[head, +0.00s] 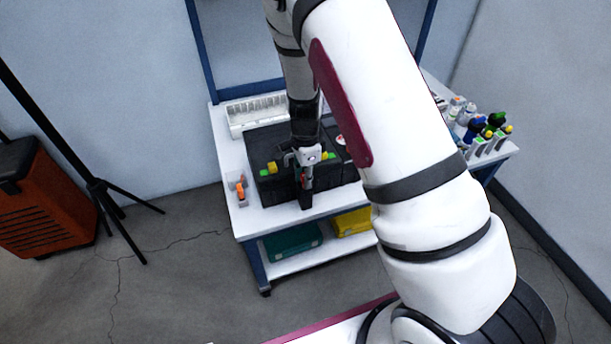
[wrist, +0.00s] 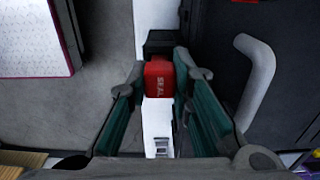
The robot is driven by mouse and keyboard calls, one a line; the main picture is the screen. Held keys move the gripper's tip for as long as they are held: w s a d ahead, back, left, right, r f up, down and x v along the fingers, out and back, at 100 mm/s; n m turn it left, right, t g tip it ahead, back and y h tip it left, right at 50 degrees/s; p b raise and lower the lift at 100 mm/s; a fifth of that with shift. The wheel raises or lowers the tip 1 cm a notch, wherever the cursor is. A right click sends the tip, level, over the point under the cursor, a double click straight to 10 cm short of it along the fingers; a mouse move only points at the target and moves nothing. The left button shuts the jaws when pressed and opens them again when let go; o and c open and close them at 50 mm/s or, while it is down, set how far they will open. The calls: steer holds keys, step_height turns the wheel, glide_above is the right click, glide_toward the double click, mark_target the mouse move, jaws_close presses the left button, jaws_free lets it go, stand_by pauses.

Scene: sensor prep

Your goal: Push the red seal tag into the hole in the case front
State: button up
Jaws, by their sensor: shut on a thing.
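The red seal tag (wrist: 158,82), marked "SEAL", sits between the fingers of my gripper (wrist: 160,68) in the wrist view. My gripper is shut on it. In the head view my gripper (head: 306,178) points down at the front of the black case (head: 277,191), with a small bit of red at its fingers. The case also shows as a dark face at the right of the wrist view (wrist: 290,110). I cannot tell whether tag and case touch. The hole in the case front is not visible.
A grey handle (wrist: 257,80) stands out from the case beside my right finger. Yellow and green latches (head: 271,167) are on the case. A small orange item in a tray (head: 239,187) lies left of it. A white rack (head: 257,112) stands behind. Bottles (head: 474,126) stand at right.

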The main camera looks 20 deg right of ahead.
steer(key=shift+f, duration=0.75)
stand_by(1.9)
steer(key=o, duration=0.8)
steer(key=shift+o, duration=0.2)
steer(key=shift+w, duration=0.1)
steer(key=c, duration=0.3)
steer(key=shift+o, duration=0.5)
steer(key=shift+r, duration=0.15)
